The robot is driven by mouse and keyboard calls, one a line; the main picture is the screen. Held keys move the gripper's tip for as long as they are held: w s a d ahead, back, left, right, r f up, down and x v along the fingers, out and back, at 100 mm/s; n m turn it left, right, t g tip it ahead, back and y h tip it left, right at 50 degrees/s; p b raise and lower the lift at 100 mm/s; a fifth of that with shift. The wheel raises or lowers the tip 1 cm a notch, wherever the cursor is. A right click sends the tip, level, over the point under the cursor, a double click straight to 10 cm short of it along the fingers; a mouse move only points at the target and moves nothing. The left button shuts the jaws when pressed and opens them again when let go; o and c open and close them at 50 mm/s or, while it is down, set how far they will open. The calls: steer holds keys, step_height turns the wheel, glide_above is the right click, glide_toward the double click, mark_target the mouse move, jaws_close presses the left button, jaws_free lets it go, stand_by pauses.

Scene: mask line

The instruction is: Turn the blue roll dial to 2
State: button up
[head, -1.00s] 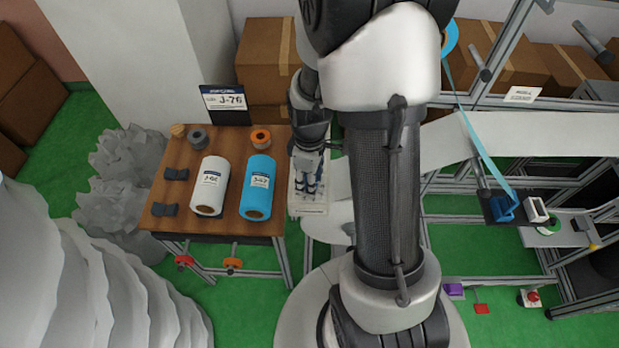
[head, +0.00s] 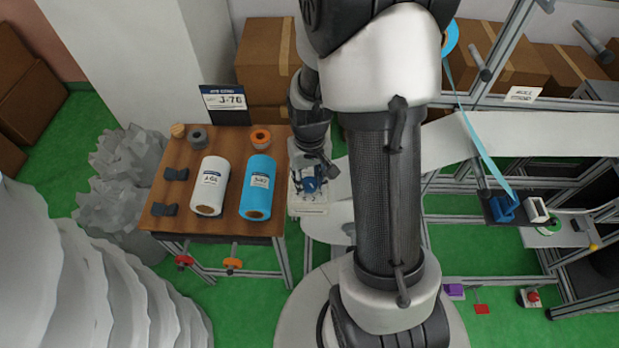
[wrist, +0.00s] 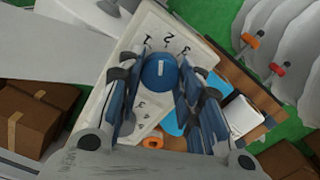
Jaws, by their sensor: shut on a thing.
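The blue roll dial (wrist: 158,72) sits on a white panel (wrist: 210,52) with the numbers 1, 2 and 3 along one edge in the wrist view. A short white mark on the dial lies roughly in line with the 2, but the exact setting is too small to tell. My gripper (wrist: 162,80) is shut on the dial, with one blue-padded finger on each side. In the head view, my gripper (head: 315,165) is over the panel (head: 307,209), right of the brown table, and the blue dial (head: 311,185) shows beneath it.
The brown table (head: 222,227) holds a white roll (head: 208,190), a blue roll (head: 256,190), smaller orange and grey rolls and dark holders. A J-76 sign (head: 222,97) stands behind it. A white web runs through a metal frame at the right. Cardboard boxes stand at the back.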

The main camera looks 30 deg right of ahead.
mark_target(309, 182)
steer(key=shift+m, duration=1.1)
steer(key=o, duration=1.1)
step_height(309, 182, up, 12)
steer(key=shift+r, duration=0.1)
